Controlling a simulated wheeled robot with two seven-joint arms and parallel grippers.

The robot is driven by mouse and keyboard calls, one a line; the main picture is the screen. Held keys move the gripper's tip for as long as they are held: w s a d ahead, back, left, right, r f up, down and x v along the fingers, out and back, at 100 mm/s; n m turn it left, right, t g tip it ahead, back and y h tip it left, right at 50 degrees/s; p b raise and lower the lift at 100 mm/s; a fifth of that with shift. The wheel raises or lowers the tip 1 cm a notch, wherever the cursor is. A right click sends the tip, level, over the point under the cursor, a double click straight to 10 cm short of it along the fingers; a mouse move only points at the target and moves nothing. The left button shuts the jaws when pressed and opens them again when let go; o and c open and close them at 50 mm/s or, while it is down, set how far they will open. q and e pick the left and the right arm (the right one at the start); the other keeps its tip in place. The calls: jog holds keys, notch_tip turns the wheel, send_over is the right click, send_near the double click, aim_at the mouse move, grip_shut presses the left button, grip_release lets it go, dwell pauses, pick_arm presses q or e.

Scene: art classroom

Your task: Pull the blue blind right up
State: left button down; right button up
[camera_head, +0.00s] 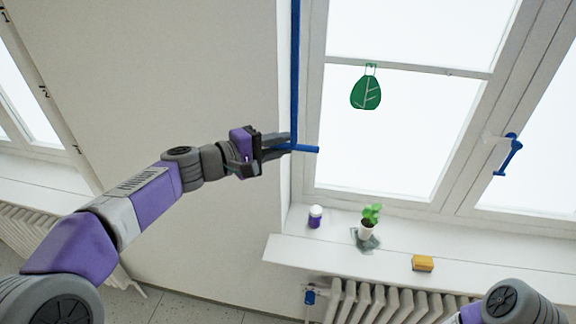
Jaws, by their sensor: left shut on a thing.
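A blue upright rod or rail (295,70) runs down beside the window frame at the top middle. A short blue bar (306,149) sticks out to the right at its lower end. My left gripper (284,147) is shut on the blue bar at its left part, where it meets the upright. The gripper's fingers hide part of it. No blind cloth can be made out in this view. My right arm shows only as a link at the bottom right; its gripper is out of view.
The sill (330,246) bears a purple-white jar (316,216), a potted plant (367,229) and a yellow sponge-like block (422,263). A radiator (375,301) stands below.

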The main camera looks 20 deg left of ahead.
pick_arm(q)
notch_tip(320, 180, up, 8)
jog(key=shift+f, duration=0.1)
dwell(0.4)
jog(key=c, duration=1.2)
grip_release()
jog(key=shift+r, duration=0.2)
jog(key=shift+o, duration=0.5)
jog(key=shift+s+f, duration=0.1)
jog(key=shift+s, duration=0.05)
jog(key=shift+s+a, duration=0.1)
jog(key=b+v, duration=0.1)
jog(key=v, duration=0.6)
jog(key=shift+s+b, duration=0.15)
jog(key=shift+b, duration=0.25)
